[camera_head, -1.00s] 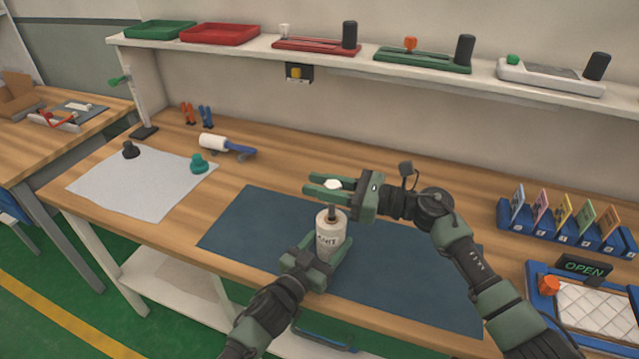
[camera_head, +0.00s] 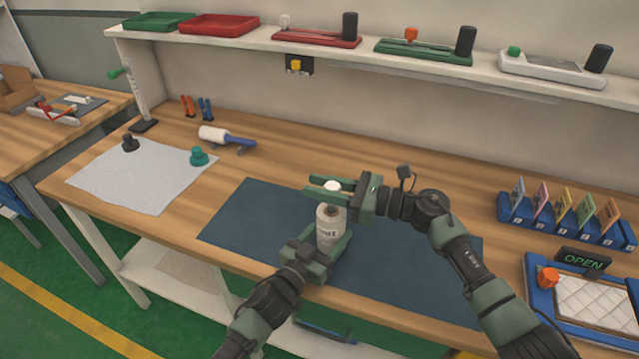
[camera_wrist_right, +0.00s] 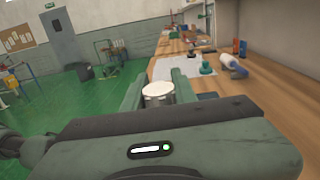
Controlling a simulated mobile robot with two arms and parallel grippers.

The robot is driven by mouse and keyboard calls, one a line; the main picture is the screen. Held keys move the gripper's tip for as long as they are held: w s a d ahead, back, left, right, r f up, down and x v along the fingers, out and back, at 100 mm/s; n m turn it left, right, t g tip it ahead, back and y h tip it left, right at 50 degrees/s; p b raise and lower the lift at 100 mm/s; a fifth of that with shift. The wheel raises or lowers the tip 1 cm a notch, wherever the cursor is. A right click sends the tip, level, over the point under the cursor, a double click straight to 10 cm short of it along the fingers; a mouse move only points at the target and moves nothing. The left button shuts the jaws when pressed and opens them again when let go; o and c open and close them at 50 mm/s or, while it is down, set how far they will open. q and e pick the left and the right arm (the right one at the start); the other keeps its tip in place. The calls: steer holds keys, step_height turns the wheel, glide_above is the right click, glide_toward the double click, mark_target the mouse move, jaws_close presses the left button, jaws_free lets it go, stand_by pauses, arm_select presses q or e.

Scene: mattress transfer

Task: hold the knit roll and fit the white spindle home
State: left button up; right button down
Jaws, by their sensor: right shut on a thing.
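The knit roll (camera_head: 329,226), pale with a dark-lettered label, stands upright over the blue mat. My left gripper (camera_head: 328,254) has its fingers on either side of the roll's lower part and is shut on it. My right gripper (camera_head: 318,189) is directly above the roll, shut on the white spindle (camera_head: 332,186). The spindle's round white top shows between the fingers, also in the right wrist view (camera_wrist_right: 158,91). A short dark shaft shows just above the roll's top; its lower end is hidden inside or behind the roll's rim.
The blue mat (camera_head: 245,225) is mostly clear. A pale cloth (camera_head: 135,178) with a black knob (camera_head: 130,144) and a teal knob (camera_head: 199,156) lies left. A white roller (camera_head: 214,135) is behind. A blue card rack (camera_head: 560,226) and an OPEN sign (camera_head: 583,261) stand right.

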mark_target(320, 208)
steer(key=shift+f, duration=1.55)
steer(key=c, duration=1)
jaws_free()
steer(key=shift+c, duration=0.2)
steer(key=v, duration=1.2)
arm_select(q)
steer(key=o, duration=1.3)
steer(key=shift+o, duration=0.2)
